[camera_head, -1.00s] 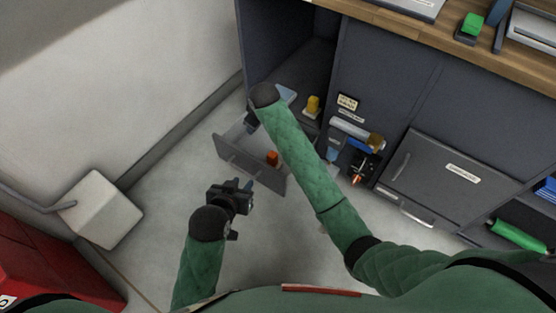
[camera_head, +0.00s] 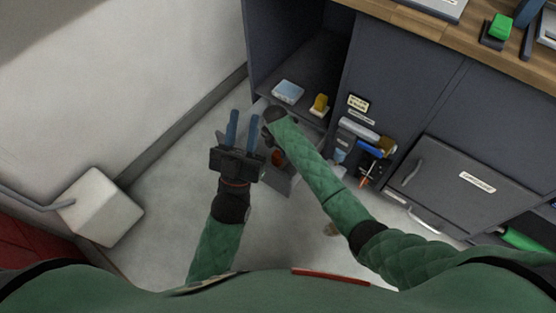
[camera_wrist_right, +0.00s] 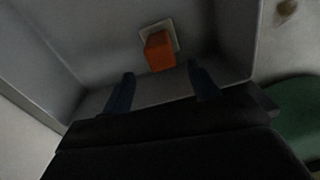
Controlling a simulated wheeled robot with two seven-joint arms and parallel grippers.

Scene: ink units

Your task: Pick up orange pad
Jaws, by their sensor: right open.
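The orange pad (camera_wrist_right: 160,50) shows in the right wrist view as a small orange block on a pale square base, inside the grey drawer (camera_wrist_right: 225,50). In the head view a sliver of the orange pad (camera_head: 278,157) shows beside my right wrist. My right gripper (camera_wrist_right: 160,78) is open and empty, its two dark blue fingers apart, with the pad just ahead of the gap between them. In the head view my right arm and wrist hide most of that gripper. My left gripper (camera_head: 244,116) is open and empty, its blue fingers stretched in front of the drawer.
A light blue box (camera_head: 288,91) and a yellow object (camera_head: 320,104) sit on the cabinet's open shelf. A rack of tools (camera_head: 368,150) is right of the drawer. A white block (camera_head: 100,207) stands at the left wall. The floor between is mostly clear.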

